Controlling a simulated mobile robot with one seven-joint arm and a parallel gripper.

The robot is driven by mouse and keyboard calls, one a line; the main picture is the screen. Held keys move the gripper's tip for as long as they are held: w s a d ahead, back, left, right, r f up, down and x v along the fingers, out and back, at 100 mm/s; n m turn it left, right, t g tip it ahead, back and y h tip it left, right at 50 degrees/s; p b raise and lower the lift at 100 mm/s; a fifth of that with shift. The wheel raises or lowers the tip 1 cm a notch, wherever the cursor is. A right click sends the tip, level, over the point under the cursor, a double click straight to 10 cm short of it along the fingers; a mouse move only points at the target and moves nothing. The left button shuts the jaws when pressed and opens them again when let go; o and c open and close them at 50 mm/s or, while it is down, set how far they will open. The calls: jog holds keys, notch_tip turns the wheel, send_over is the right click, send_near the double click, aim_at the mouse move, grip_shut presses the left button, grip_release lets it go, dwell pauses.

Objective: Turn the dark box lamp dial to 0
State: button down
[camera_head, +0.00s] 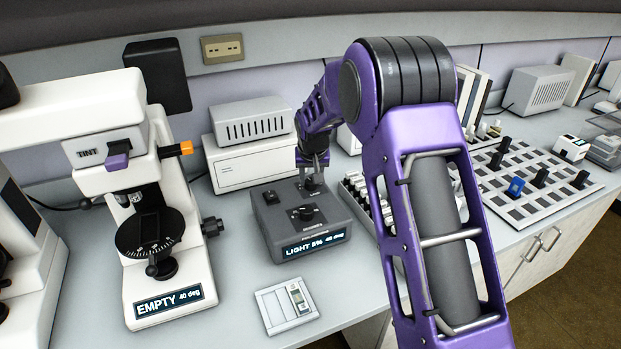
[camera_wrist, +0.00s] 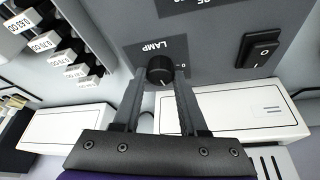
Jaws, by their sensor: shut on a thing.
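The dark grey box (camera_head: 283,226) stands on the bench, and its front display reads "LIGHT 5% 40 deg". Its lamp dial (camera_wrist: 160,70) is a small black knob by the label "LAMP" in the wrist view, with a 0 mark at its right. A light pointer line shows on the knob. My gripper (camera_head: 313,181) reaches down to the box's rear right top. In the wrist view my gripper (camera_wrist: 161,82) has one finger on each side of the lamp dial, shut on it. In the head view the fingers largely hide this dial.
A second dial (camera_head: 305,213) sits nearer the box's front, and a rocker switch (camera_head: 271,197) is at its left. A white microscope (camera_head: 170,268) marked "EMPTY 40 deg" stands at left. A rack of vials (camera_head: 356,190) is close at right. A small pale case (camera_head: 286,305) lies in front.

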jog(key=n+y, duration=0.1)
jog(key=n, duration=0.2)
jog(key=n+y+p, duration=0.1)
jog(key=n, duration=0.2)
jog(key=shift+d+r+g+y+p, duration=0.1)
jog(key=shift+d+g+y+p, duration=0.1)
jog(key=shift+g+y+p, duration=0.15)
jog(key=n+g, duration=0.1)
jog(key=n, duration=0.2)
jog(key=n+g+y+p, duration=0.1)
jog(key=n, duration=0.2)
jog(key=shift+w+n, duration=0.2)
jog(key=shift+n, duration=0.2)
jog(key=shift+d, duration=0.1)
jog(key=shift+c, duration=2.2)
grip_release()
jog(key=p+v, duration=0.1)
jog(key=v, duration=1.6)
jog(key=shift+d, duration=0.25)
